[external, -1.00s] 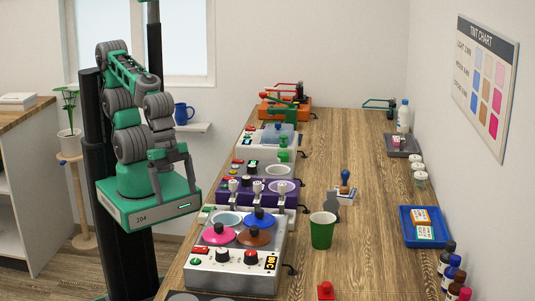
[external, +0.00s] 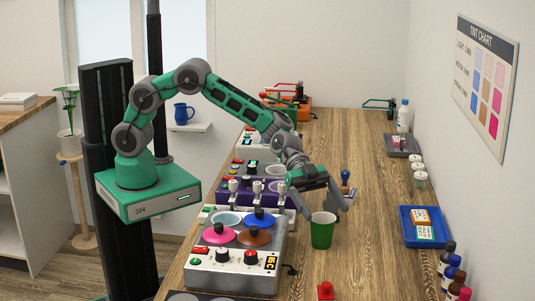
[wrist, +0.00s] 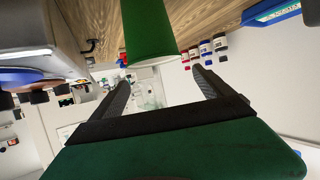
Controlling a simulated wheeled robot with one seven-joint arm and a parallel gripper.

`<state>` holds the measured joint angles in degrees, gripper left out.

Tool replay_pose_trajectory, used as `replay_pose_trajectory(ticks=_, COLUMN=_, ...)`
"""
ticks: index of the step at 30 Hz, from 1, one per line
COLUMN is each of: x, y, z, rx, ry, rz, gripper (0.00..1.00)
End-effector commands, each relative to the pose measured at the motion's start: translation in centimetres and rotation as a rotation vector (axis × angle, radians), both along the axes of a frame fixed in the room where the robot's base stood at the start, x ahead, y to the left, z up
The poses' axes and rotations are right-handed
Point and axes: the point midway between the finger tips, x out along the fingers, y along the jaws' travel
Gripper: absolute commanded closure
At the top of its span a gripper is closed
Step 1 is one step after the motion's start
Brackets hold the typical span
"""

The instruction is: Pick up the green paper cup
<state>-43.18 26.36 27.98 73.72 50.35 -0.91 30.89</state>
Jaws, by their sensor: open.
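The green paper cup (external: 321,232) stands upright on the wooden counter, right of the front appliance. It also shows in the wrist view (wrist: 150,32), at the top and beyond the fingers. My gripper (external: 325,215) is at the cup's upper part in the external view, its fingers spread, one near each side of the rim. In the wrist view my gripper (wrist: 160,82) has its two fingers wide apart with nothing between them. I cannot tell whether a finger touches the cup.
A steel appliance (external: 230,270) with coloured lids stands close left of the cup. A purple appliance (external: 245,196) is behind it. A blue-handled stamp (external: 345,177) stands behind the cup. A blue tray (external: 408,238) and bottles (external: 447,258) line the right. The counter right of the cup is clear.

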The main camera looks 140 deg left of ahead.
Motion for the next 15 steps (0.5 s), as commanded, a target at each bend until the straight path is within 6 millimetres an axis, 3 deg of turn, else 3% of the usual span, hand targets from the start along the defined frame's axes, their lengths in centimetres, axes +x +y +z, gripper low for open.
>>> replay_pose_trajectory(ticks=6, x=0.0, y=-0.1, z=-3.8, rx=-0.003, ry=0.005, rz=0.001, gripper=0.1)
replay_pose_trajectory(ticks=10, x=2.1, y=-0.7, z=-4.6, rx=-0.001, ry=0.002, rz=-0.003, gripper=0.1)
replay_pose_trajectory(ticks=15, x=2.7, y=-0.7, z=-4.9, rx=0.001, ry=0.001, rz=0.0, gripper=0.1)
